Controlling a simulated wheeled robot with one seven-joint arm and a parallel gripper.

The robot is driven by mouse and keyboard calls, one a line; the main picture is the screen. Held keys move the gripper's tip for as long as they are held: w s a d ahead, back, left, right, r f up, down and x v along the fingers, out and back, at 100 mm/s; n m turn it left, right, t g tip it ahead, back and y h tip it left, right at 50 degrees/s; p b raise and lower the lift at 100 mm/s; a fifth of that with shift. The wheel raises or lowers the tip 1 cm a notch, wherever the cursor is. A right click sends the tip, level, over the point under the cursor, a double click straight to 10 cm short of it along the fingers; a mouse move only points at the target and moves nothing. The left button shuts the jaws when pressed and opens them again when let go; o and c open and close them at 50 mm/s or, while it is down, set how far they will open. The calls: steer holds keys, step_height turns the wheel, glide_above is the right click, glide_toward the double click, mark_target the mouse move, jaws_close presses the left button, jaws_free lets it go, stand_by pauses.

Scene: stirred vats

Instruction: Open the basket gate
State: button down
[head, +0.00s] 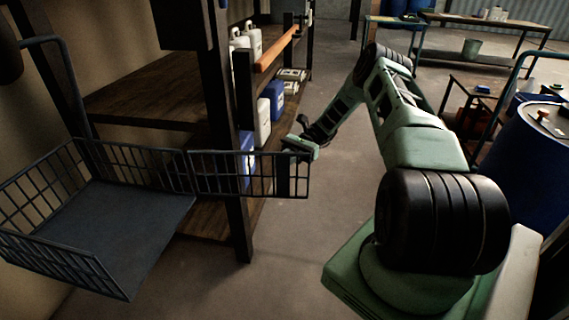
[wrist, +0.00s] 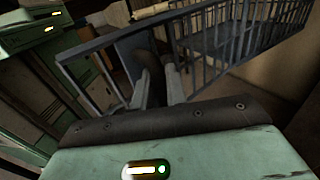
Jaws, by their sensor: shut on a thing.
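The dark wire basket (head: 110,222) stands at the left in the head view, with wire walls and a flat grey floor. Its barred gate (head: 222,174) stands swung out to the right, about in line with the basket's far wall, and the basket's right side is open. My gripper (head: 290,152) is at the gate's free end, by a dark upright plate. In the wrist view, my gripper's fingers (wrist: 160,85) are shut on the gate (wrist: 100,83) next to that plate. The exact contact is partly hidden behind the fingers.
A dark-framed shelf (head: 225,120) with wooden boards and several jugs stands just behind the gate. A blue barrel (head: 520,155) stands at the right. Workbenches (head: 480,27) are at the back. The floor (head: 300,240) in front of the gate is clear.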

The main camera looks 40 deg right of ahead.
steer(key=shift+w+d+g, duration=0.3)
steer(key=shift+w, duration=0.05)
steer(key=c, duration=1.8)
jaws_free()
steer(key=d, duration=0.2)
steer(key=w+d+b, duration=0.1)
steer(key=d, duration=0.4)
steer(key=shift+w+d, duration=0.15)
steer(key=shift+d, duration=0.05)
